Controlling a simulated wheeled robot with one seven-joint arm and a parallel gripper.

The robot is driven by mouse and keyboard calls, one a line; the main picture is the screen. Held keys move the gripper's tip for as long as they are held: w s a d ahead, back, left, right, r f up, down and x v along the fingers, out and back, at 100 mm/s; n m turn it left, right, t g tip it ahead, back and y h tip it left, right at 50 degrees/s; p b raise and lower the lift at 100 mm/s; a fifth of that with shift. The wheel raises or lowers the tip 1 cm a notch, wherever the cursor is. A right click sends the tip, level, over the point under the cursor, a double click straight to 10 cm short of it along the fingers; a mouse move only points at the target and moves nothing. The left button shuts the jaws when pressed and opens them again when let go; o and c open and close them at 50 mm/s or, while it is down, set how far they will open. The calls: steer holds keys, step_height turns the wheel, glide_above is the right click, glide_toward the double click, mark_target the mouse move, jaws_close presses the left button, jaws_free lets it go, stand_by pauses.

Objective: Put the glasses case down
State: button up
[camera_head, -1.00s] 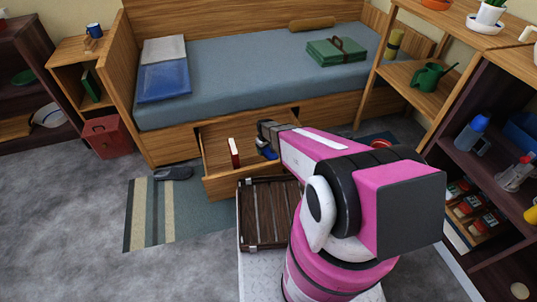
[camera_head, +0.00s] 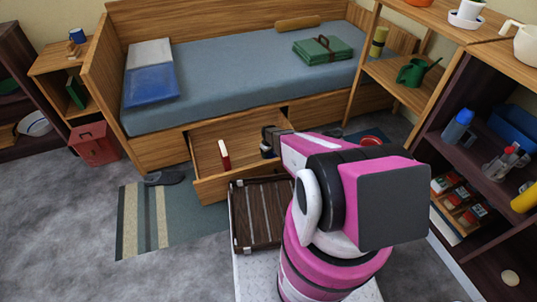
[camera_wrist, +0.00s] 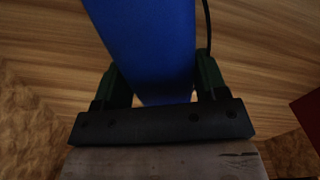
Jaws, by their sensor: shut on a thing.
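A blue glasses case (camera_wrist: 152,45) is held between the two dark fingers of my gripper (camera_wrist: 160,84) in the wrist view. In the head view my gripper (camera_head: 268,142) is over the right part of the open drawer (camera_head: 207,160) under the bed, and only a little of the case shows below it. The wooden drawer floor (camera_wrist: 50,55) fills the wrist view behind the case. I cannot tell whether the case touches it.
A red and white upright thing (camera_head: 225,154) stands in the drawer, left of my gripper. The bed (camera_head: 240,85) rises behind. A shelf (camera_head: 470,150) stands at right.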

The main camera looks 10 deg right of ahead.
steer(key=shift+f, duration=0.2)
steer(key=o, duration=0.9)
steer(key=shift+o, duration=0.2)
step_height(320, 180, up, 12)
steer(key=s+r+m, duration=0.2)
steer(key=s+r, duration=0.6)
steer(key=r, duration=0.3)
steer(key=s+d+r+m, duration=0.1)
steer(key=s+r+m, duration=0.1)
steer(key=s+r, duration=0.6)
steer(key=s+r+m, duration=0.2)
steer(key=s+r, duration=0.7)
steer(key=r, duration=0.6)
steer(key=shift+d+m, duration=0.4)
steer(key=shift+s+f, duration=0.1)
